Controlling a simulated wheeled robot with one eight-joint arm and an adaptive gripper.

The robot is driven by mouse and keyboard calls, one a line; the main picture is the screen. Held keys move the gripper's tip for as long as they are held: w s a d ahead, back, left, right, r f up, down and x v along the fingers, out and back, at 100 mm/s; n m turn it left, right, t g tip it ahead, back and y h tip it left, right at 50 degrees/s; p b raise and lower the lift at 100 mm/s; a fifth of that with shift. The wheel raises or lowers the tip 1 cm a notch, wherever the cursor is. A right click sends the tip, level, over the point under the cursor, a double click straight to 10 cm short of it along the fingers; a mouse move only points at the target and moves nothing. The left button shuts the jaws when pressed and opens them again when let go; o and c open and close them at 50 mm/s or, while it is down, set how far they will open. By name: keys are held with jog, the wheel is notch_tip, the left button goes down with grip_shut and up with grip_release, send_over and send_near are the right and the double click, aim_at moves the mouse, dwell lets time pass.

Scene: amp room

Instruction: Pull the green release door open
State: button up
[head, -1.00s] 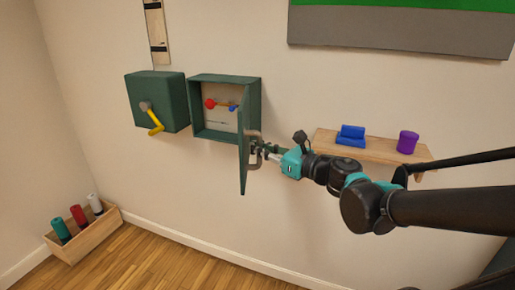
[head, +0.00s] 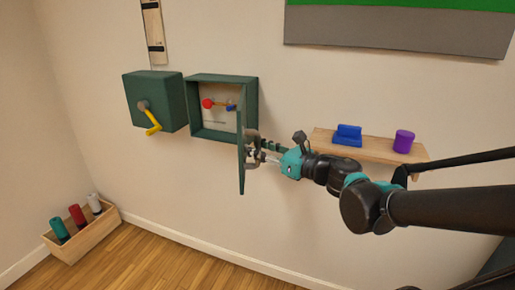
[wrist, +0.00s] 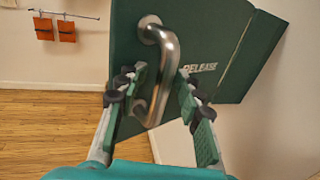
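The green release door (head: 241,168) stands swung out from its green wall box (head: 222,80), whose inside shows. It is seen nearly edge-on in the head view. In the wrist view the door (wrist: 235,40) carries the word RELEASE and a metal bar handle (wrist: 168,60). My gripper (head: 255,155) is at the handle side of the door. In the wrist view my gripper (wrist: 161,80) has its fingers spread on both sides of the handle, with gaps visible, so it is open around the bar.
A red knob (head: 208,104) and a small blue part (head: 231,107) are inside the box. A green box with a yellow crank (head: 152,125) is to the left. A wooden shelf (head: 385,150) holds blue and purple objects. A bin (head: 83,237) stands on the floor.

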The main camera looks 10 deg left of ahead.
jog(key=shift+s+d, duration=0.1)
jog(key=shift+d, duration=0.4)
jog(key=v, duration=1.1)
